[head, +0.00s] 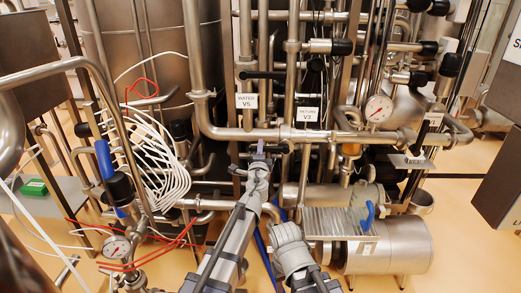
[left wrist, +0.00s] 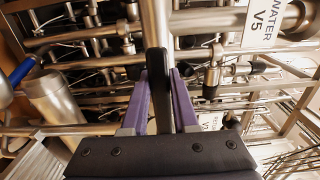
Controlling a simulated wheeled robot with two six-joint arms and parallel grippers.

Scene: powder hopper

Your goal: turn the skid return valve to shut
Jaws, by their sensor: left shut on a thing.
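The RETURN V3 tag (head: 308,114) hangs on the pipework in the middle of the head view. A black lever (head: 283,148) lies just below and left of it. My left gripper (head: 260,148) reaches up to this lever from below. In the left wrist view the purple fingers (left wrist: 160,100) are closed on both sides of a black lever (left wrist: 157,75). The fingers hide part of the lever, and I cannot see its valve body clearly. My right gripper does not show.
The WATER V5 tag (head: 246,101) is close to my left gripper; it also shows in the left wrist view (left wrist: 265,22). Steel pipes crowd all around. White hoses (head: 165,165) hang at the left. A steel motor drum (head: 390,245) lies low at the right.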

